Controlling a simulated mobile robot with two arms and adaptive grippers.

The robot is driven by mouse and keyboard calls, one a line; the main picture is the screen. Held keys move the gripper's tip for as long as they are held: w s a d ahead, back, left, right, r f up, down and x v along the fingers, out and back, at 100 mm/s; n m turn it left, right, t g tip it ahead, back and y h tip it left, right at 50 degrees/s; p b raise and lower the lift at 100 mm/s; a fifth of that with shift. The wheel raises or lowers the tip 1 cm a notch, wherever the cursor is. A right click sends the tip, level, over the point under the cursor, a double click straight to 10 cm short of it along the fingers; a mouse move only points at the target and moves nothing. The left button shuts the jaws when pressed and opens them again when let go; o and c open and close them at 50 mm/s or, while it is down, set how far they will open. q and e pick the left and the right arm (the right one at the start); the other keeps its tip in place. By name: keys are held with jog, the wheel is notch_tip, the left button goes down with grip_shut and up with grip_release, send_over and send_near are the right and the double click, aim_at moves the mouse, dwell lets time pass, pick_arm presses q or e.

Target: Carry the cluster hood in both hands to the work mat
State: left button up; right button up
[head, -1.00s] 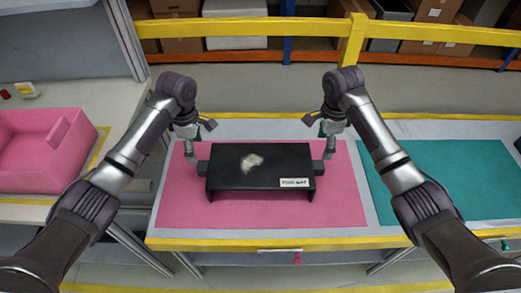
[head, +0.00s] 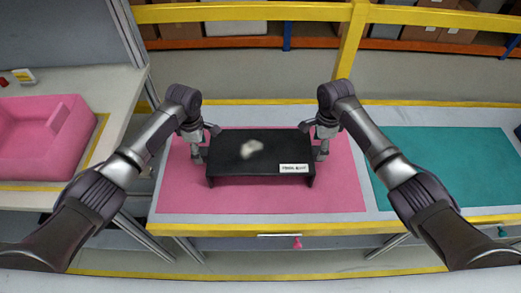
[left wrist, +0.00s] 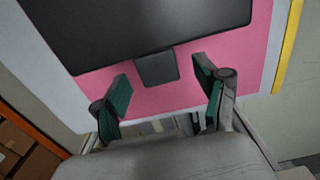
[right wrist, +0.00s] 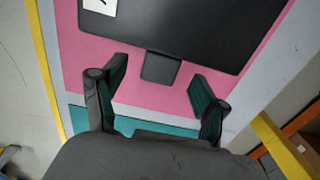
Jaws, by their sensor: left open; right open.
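The cluster hood (head: 270,160) is a black, flat-topped piece with a pale patch and a white label. It stands level on the pink mat (head: 230,200). My left gripper (head: 198,152) is open at the hood's left end. In the left wrist view a dark end tab (left wrist: 157,68) shows between its spread fingers, apart from both. My right gripper (head: 321,150) is open at the right end. In the right wrist view the other end tab (right wrist: 161,67) lies between and just ahead of its fingers. Both tabs are largely hidden in the head view.
A teal mat (head: 440,170) lies bare on the same bench to the right. A pink bin (head: 40,140) stands on a side table at the left. A yellow rail (head: 250,12) runs behind the bench, with shelved boxes beyond.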

aim_at(318, 150)
pick_arm(q)
jog(key=shift+f, duration=2.65)
pick_arm(e)
jog(key=shift+f, duration=2.6)
pick_arm(q)
jog(key=shift+c, duration=0.3)
pick_arm(e)
jog(key=shift+c, duration=0.3)
pick_arm(q)
grip_shut()
pick_arm(e)
grip_shut()
pick_arm(q)
jog(key=shift+w+r, duration=0.1)
pick_arm(e)
jog(key=shift+w, duration=0.1)
